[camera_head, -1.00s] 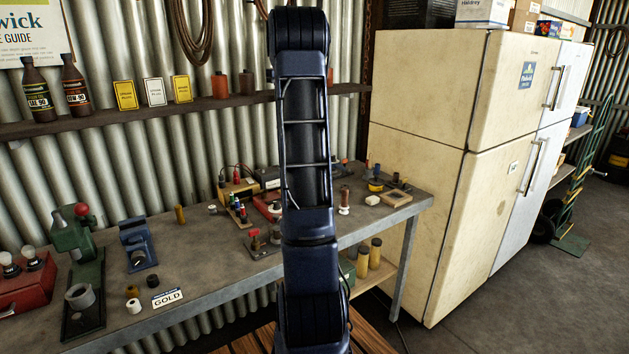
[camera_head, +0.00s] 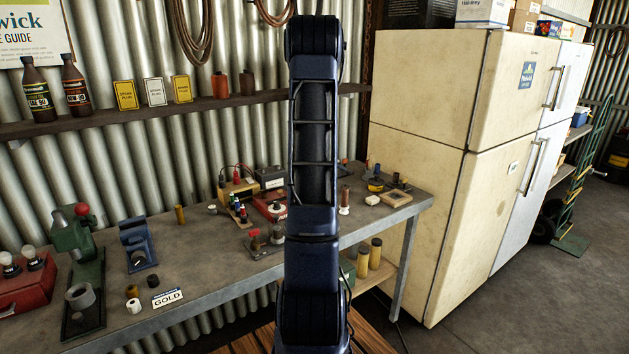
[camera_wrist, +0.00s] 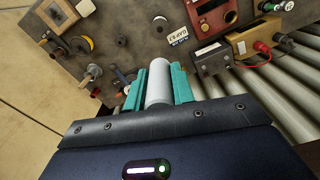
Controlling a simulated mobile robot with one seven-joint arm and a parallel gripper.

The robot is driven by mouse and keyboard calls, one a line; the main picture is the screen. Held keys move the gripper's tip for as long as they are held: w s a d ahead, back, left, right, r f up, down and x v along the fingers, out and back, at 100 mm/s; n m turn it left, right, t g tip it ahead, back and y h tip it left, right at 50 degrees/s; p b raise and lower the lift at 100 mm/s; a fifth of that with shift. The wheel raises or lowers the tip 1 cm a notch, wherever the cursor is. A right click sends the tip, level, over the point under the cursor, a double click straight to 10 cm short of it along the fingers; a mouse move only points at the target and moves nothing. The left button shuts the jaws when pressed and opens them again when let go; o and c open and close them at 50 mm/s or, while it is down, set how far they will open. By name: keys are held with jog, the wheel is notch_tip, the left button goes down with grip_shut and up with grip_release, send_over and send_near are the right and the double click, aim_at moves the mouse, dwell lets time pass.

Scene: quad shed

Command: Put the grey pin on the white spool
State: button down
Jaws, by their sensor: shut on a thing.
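My gripper (camera_wrist: 158,88) has teal fingers and is shut on the grey pin (camera_wrist: 158,78), a pale smooth cylinder that sticks out beyond the fingertips over the bench. In the head view my own arm hides the gripper and the pin. A small white spool-like piece (camera_head: 133,306) stands on the bench at front left, beside the GOLD label. Another white piece (camera_head: 344,210) with a brown cylinder above it stands near the bench's right end. I cannot tell which of these is the task's white spool. The pin touches neither in view.
The grey bench (camera_head: 215,262) carries a green press (camera_head: 85,245), a blue stand (camera_head: 138,245), a red box (camera_head: 268,206) and several small parts. A cream fridge (camera_head: 420,190) stands to the right. Bare bench top lies left of the middle.

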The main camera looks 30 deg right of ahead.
notch_tip(320, 180, down, 23)
jog(key=shift+f, duration=0.1)
dwell(0.7)
jog(key=c, duration=1.2)
grip_release()
jog(key=shift+f, duration=0.15)
